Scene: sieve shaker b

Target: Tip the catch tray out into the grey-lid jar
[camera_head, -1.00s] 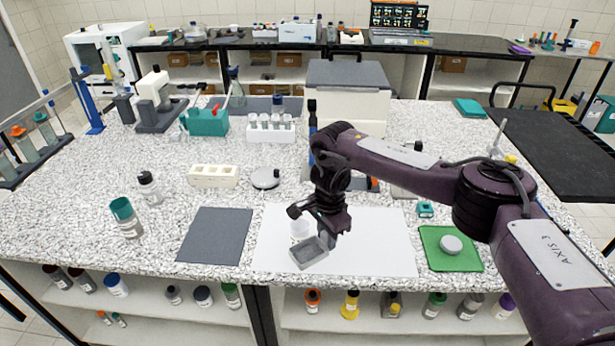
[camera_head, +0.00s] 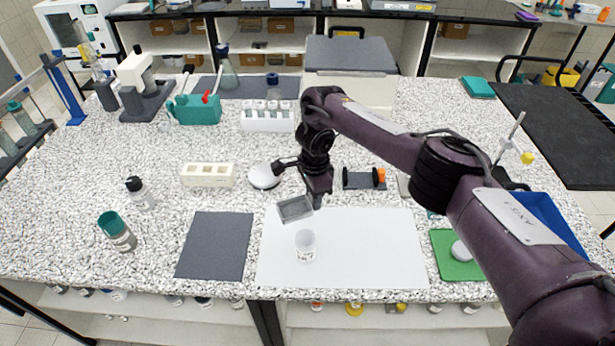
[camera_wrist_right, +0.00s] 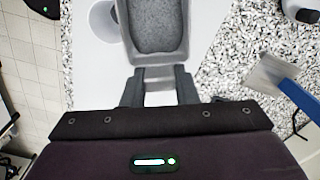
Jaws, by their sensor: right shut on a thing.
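My right gripper (camera_head: 312,196) is shut on the catch tray (camera_head: 294,208), a small grey rectangular tray. It holds the tray above the rear edge of the white sheet. In the right wrist view the tray (camera_wrist_right: 157,48) extends forward from the fingers (camera_wrist_right: 158,86), and its inside looks speckled grey. The open, whitish jar (camera_head: 305,247) stands upright on the white sheet, nearer the front than the tray and apart from it. It shows partly in the wrist view (camera_wrist_right: 101,20), left of the tray. A pale round lid (camera_head: 461,250) lies on the green mat. My left gripper is out of view.
The white sheet (camera_head: 385,255) is mostly clear. A dark mat (camera_head: 214,248) lies to its left, with a green-capped jar (camera_head: 117,233) and a black-capped bottle (camera_head: 140,195) beyond. A round pale device (camera_head: 263,178) and a white block (camera_head: 208,175) stand behind. A blue-handled brush (camera_wrist_right: 298,98) lies right.

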